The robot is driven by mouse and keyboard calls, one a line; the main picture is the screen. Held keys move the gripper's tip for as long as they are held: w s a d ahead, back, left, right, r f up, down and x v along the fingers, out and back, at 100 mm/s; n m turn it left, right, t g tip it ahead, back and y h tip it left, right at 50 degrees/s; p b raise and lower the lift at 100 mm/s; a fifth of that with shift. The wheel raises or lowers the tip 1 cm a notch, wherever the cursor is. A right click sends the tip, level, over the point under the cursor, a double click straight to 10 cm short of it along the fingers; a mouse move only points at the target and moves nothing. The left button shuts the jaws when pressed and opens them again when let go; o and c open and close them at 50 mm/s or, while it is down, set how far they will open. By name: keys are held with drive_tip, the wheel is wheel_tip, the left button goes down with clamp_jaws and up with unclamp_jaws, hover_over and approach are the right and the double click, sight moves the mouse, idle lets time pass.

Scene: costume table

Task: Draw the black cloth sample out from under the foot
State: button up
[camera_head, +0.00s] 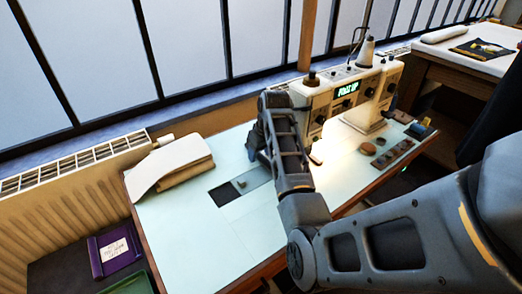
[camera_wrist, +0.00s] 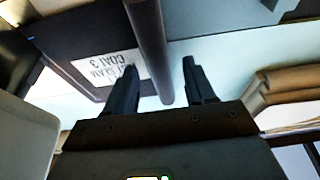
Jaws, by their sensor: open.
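A small black patch (camera_head: 224,194), which looks like the cloth sample, lies flat on the pale table, left of my arm. A small grey piece (camera_head: 240,183) sits at its upper right edge on a grey strip. The sewing machine (camera_head: 345,95) stands behind my arm; its display reads "FOOT UP". My arm hides the foot in the head view. In the wrist view my gripper (camera_wrist: 159,65) is open, fingers apart. A dark round bar (camera_wrist: 150,45) shows between them; I cannot tell whether it touches. A dark surface (camera_wrist: 75,35) with a white lettered label lies beyond.
A folded beige cloth (camera_head: 172,163) lies at the table's left; it also shows at right in the wrist view (camera_wrist: 290,90). A purple tray (camera_head: 100,265) with a white card is low left. A button tray (camera_head: 393,154) is right. The table's front left is clear.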

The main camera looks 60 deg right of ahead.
drive_tip(key=shift+c, duration=0.4)
clamp_jaws()
drive_tip(key=shift+a, duration=0.1)
